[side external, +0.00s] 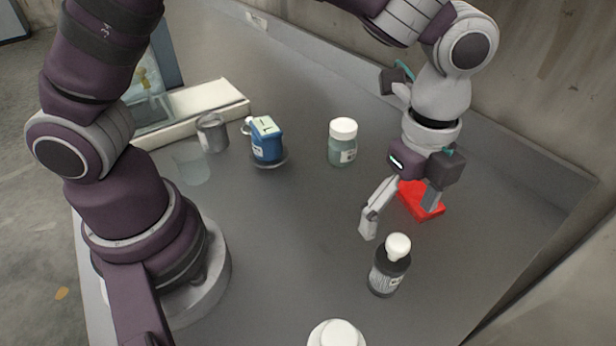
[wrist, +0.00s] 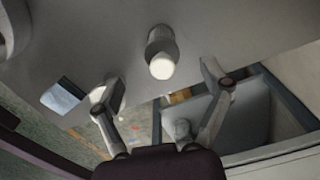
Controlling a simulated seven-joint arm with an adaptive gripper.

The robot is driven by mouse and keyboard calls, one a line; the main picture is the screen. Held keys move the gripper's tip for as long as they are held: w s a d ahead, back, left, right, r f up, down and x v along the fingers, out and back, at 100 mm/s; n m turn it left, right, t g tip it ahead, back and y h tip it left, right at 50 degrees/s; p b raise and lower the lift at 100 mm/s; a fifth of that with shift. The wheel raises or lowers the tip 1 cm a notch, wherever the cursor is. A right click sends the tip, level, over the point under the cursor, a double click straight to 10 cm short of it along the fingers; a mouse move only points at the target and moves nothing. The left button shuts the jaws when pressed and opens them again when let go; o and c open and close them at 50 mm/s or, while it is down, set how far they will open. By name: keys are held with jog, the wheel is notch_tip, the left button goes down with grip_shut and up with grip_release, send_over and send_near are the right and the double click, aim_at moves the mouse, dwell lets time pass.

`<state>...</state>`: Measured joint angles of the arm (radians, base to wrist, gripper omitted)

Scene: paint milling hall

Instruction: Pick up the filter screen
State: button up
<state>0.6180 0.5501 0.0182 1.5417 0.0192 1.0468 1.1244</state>
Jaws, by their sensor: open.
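No piece is plainly recognisable as the filter screen. A flat red piece (side external: 411,200) lies on the grey table in the side view, partly hidden behind my gripper; I cannot tell whether it is the screen. My gripper (side external: 400,214) is open, with its fingers spread low near the red piece. One finger overlaps the red piece in the picture; contact is unclear. In the wrist view, nothing shows held between the two spread fingers (wrist: 162,82), and no red piece is visible there.
A dark bottle with a white cap (side external: 388,272) stands in front of my gripper. A white-capped jar (side external: 342,150), a blue container (side external: 267,146) and a metal cup (side external: 212,133) stand to the left. Another white-capped bottle (side external: 337,334) is at the bottom edge. The table's raised rim (side external: 500,150) runs behind.

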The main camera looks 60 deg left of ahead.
aim_at(386, 265)
jog(key=f, duration=1)
jog(key=shift+d+f, duration=0.15)
jog(key=shift+d, duration=0.15)
jog(key=c, duration=1.3)
